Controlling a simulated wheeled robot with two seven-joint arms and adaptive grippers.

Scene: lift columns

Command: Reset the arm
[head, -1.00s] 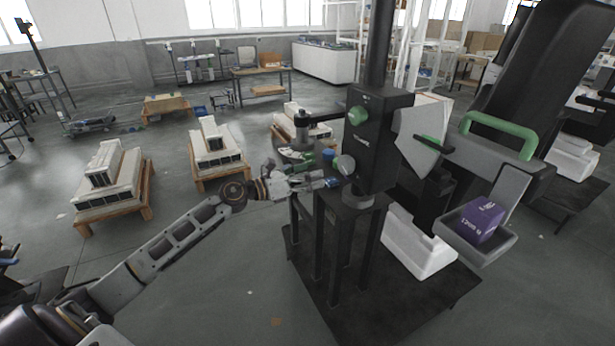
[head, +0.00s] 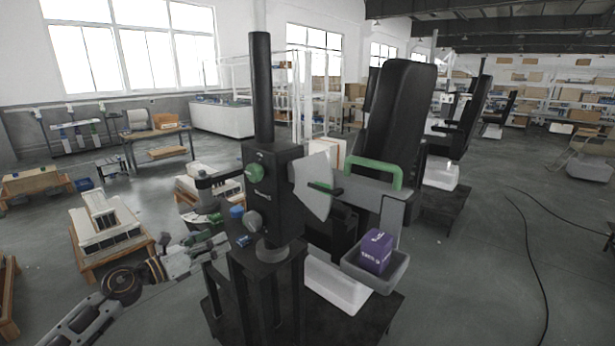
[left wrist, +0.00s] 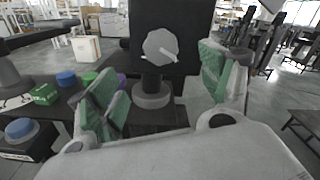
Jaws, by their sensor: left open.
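My left arm comes in from the lower left in the head view. Its gripper (head: 222,241) is beside the black column unit (head: 278,205) with a green knob and a grey knob. In the left wrist view my gripper (left wrist: 160,80) shows two green-padded fingers spread wide, with nothing between the pads. A round grey knob (left wrist: 160,45) on the black unit shows beyond and between the fingers, apart from them. My right arm and gripper are not in view.
A purple box (head: 376,251) sits in a grey tray (head: 372,281) right of the column. Blue-capped (left wrist: 66,79) and green items (left wrist: 45,94) lie left of the gripper. A pallet with a white part (head: 108,225) stands at left. Floor at right is open, with a cable.

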